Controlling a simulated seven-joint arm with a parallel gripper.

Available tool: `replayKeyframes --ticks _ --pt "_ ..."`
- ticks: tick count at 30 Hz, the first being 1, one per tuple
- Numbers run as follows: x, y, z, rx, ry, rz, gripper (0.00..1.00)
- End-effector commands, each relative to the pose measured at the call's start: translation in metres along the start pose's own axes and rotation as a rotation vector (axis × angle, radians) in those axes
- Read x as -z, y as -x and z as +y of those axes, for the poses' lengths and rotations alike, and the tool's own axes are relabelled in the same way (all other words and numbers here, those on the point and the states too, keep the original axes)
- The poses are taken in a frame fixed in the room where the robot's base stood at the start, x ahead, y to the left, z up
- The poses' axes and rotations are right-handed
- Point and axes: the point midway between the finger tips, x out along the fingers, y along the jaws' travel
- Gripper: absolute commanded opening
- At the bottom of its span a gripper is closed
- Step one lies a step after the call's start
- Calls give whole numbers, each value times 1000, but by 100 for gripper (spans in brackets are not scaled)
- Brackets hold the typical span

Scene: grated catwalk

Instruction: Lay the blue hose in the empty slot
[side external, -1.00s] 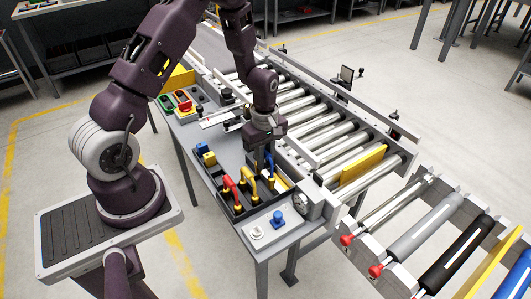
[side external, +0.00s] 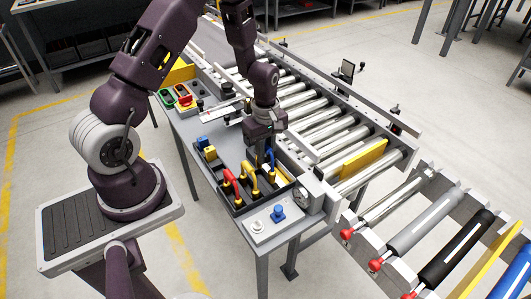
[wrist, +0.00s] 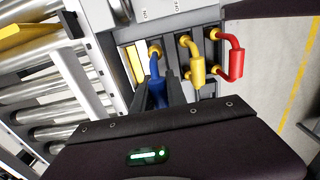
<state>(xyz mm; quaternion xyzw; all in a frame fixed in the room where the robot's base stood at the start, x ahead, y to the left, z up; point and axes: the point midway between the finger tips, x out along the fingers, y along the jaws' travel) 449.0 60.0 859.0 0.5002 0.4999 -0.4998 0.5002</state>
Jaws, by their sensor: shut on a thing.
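The blue hose (side external: 270,156) is a short bent piece at the right part of the black tray (side external: 243,207). My gripper (side external: 267,150) points down and is shut on it. In the wrist view the blue hose (wrist: 157,68) shows between my gripper's fingers (wrist: 160,95), its yellow-collared end toward the tray's edge. A yellow hose (side external: 250,181) and a red hose (side external: 231,184) stand in the tray to its left. A pale strip edged in yellow (wrist: 133,62) lies beside the blue hose. I cannot tell which slot is empty, nor whether the hose touches the tray.
A roller conveyor (side external: 318,118) with a yellow plate (side external: 364,162) runs right of the bench. A panel with a blue knob (side external: 278,212) is in front of the tray. Small blue and yellow blocks (side external: 207,149) sit behind it. Green and red boxes (side external: 177,97) are farther back.

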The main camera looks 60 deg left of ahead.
Motion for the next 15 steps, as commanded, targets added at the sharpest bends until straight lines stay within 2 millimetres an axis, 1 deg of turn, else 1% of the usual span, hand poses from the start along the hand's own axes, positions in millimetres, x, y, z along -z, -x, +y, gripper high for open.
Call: replayKeyframes --ticks 6,15 --pt "0 -1 0 0 0 0 0" --pt "0 -13 0 1 0 -1 0"
